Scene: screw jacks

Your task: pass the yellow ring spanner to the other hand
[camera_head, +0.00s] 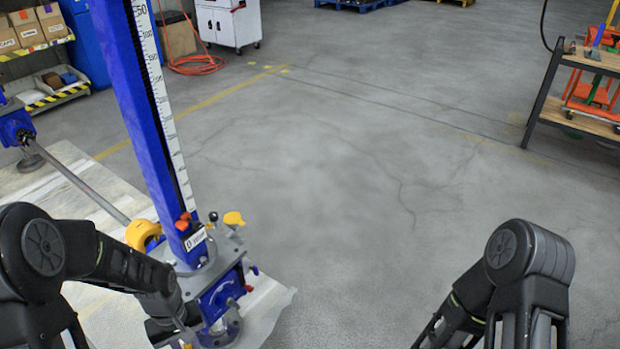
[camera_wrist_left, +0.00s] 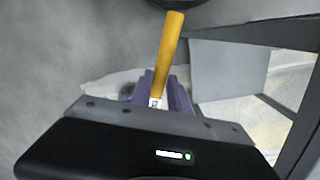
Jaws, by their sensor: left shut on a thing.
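The yellow ring spanner shows in the left wrist view as a straight yellow bar (camera_wrist_left: 170,45). It points up and away from my left gripper (camera_wrist_left: 160,95), which is shut on it. The spanner's ends cannot be made out clearly. In the head view my left arm reaches down at the lower left, with its wrist in front of the foot of the blue screw jack (camera_head: 143,120). The gripper end there is mostly cut off by the bottom edge. My right arm shows at the lower right, but its gripper is out of view.
The jack stands upright with a scale strip (camera_head: 163,110) and a base with coloured knobs. A grey bar (camera_head: 85,180) runs beside it on the left. A workbench (camera_head: 590,65) stands at the far right, shelves (camera_head: 45,95) at the far left. The middle floor is clear.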

